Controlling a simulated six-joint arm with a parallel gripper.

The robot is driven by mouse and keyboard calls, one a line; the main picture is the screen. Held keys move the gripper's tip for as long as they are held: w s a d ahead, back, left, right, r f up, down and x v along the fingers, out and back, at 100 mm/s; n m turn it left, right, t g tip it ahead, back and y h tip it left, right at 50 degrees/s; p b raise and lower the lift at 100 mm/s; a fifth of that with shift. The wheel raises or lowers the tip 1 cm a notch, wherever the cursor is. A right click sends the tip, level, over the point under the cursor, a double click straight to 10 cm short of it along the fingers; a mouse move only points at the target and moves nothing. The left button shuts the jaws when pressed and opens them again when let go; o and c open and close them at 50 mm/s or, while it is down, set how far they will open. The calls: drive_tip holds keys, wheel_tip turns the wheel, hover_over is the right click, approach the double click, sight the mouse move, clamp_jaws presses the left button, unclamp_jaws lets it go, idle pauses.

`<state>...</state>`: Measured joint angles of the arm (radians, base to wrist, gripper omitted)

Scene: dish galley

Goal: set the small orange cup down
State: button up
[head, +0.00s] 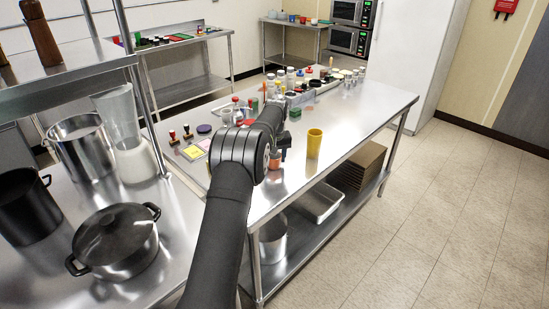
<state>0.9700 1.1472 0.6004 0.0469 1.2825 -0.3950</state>
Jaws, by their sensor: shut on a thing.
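My arm reaches over the steel table (352,137) in the head view. My gripper (282,153) is at its end, low over the near part of the table, and is partly hidden by my own arm. It is shut on the small orange cup (275,161), which shows just below and left of the gripper. The cup is small in view and partly covered. I cannot tell whether its base touches the table top.
A taller yellow cup (314,144) stands just right of my gripper. Several bottles, jars and small items crowd the table's far end. The table's right side is clear. A lidded pot (116,240) stands on the near-left counter.

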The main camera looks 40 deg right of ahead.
sight(275, 167)
drive_tip(key=shift+f, duration=0.15)
drive_tip(key=o, duration=1)
wheel_tip(275, 167, up, 12)
drive_tip(key=s, duration=0.1)
drive_tip(key=shift+s+a, duration=0.15)
drive_tip(key=shift+a, duration=0.25)
